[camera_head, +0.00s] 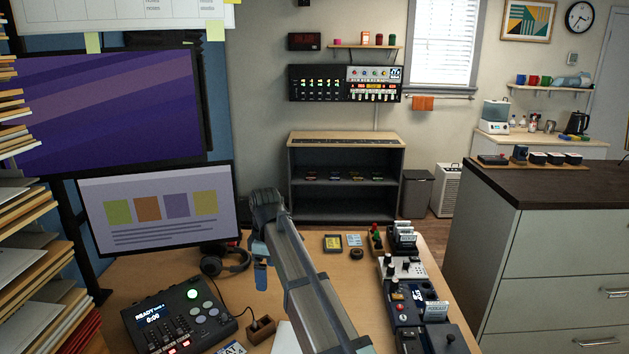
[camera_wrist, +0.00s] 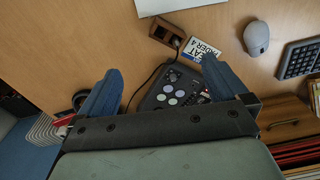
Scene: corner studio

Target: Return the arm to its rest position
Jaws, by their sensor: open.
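My arm (camera_head: 306,283) reaches up from the bottom of the head view over the wooden desk (camera_head: 172,275). My gripper (camera_head: 261,274) hangs at its far end, with a blue finger pointing down. In the wrist view my gripper (camera_wrist: 161,65) has its two blue fingers spread wide apart, with nothing held between them. A black button console (camera_wrist: 175,88) shows beyond and between the fingers; it stands at the desk's left in the head view (camera_head: 178,317). Any gap between the gripper and the desk is hard to judge.
Headphones (camera_head: 226,260) lie left of my gripper, before a monitor (camera_head: 158,207). A small wooden holder (camera_head: 261,329) stands left of my arm. Several control modules (camera_head: 405,267) line the desk's right side. A mouse (camera_wrist: 256,37) and keyboard (camera_wrist: 300,58) show in the wrist view.

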